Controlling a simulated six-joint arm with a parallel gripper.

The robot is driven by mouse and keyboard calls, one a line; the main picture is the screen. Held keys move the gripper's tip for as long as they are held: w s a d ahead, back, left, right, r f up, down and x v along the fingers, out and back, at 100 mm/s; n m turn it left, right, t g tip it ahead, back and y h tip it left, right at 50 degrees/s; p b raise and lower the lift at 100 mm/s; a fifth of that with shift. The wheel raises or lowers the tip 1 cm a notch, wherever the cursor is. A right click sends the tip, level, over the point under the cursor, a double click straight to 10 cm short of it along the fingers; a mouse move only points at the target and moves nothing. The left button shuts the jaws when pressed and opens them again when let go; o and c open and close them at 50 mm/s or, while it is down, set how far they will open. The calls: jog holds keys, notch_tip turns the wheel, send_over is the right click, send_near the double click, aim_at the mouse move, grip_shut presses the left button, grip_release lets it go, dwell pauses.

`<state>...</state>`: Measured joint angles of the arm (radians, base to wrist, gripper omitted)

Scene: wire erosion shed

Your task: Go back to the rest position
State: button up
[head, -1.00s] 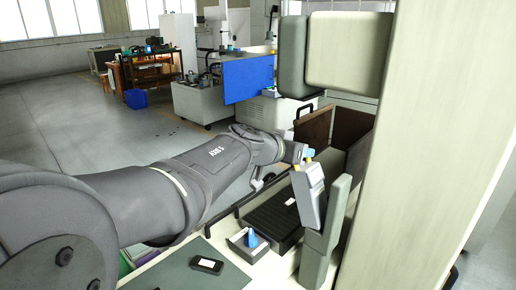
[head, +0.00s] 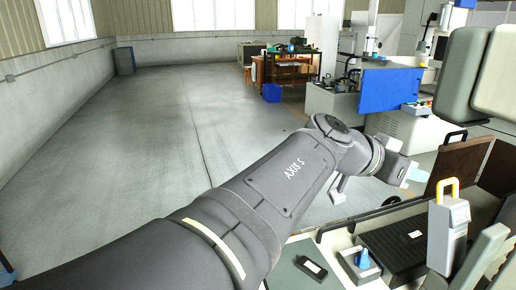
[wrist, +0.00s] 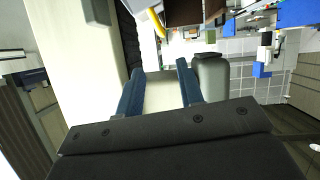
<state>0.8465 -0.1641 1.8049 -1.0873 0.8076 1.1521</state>
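My gripper (head: 412,172) is at the end of my outstretched grey arm, above and to the left of a grey device with a yellow handle (head: 447,230). The device stands upright on the bench, apart from my gripper. In the wrist view my gripper (wrist: 160,80) shows two blue fingers spread apart. A pale surface shows between them, and I see nothing gripped. The yellow handle (wrist: 157,22) is beyond the fingers, near the top of the wrist view.
On the bench are a black ribbed tray (head: 395,245), a small box with a blue knob (head: 361,262) and a dark handheld device (head: 311,267). A brown open box (head: 460,165) and grey-green padded blocks (head: 470,75) stand at right. Floor at left is clear.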

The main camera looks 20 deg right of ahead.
aim_at(446, 181)
jog(key=x, duration=1.7)
jog(key=shift+d, duration=0.25)
